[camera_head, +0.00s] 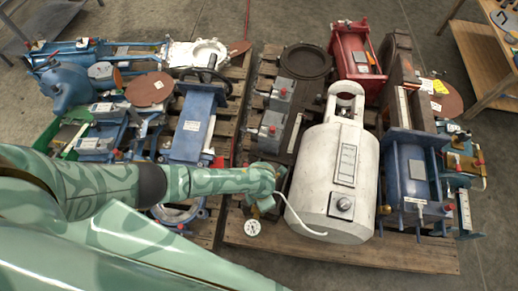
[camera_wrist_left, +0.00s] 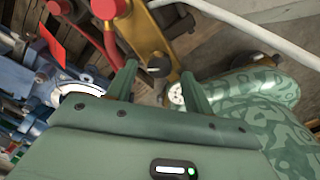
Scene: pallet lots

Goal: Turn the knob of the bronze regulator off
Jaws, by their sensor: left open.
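My left gripper (camera_head: 264,186) is at the front of the gap between the two pallets. In the left wrist view its two fingers (camera_wrist_left: 158,72) are apart, with nothing clearly held. A bronze-yellow body (camera_wrist_left: 150,32), which looks like the bronze regulator, lies just beyond the fingertips. A small dark round part (camera_wrist_left: 158,66) shows between the fingers; I cannot tell whether it is the knob. A red round part (camera_wrist_left: 107,9) is at the body's upper left. A white gauge (camera_wrist_left: 175,94) is partly hidden by the right finger; a gauge also shows in the head view (camera_head: 252,228). My right gripper is not in view.
A white tank (camera_head: 330,190) stands close right of my left gripper, with a white hose (camera_head: 297,216) in front. Blue machinery (camera_head: 190,125) crowds the left pallet. A blue unit (camera_head: 412,175) and a red one (camera_head: 355,55) are farther right. Floor at the lower right is clear.

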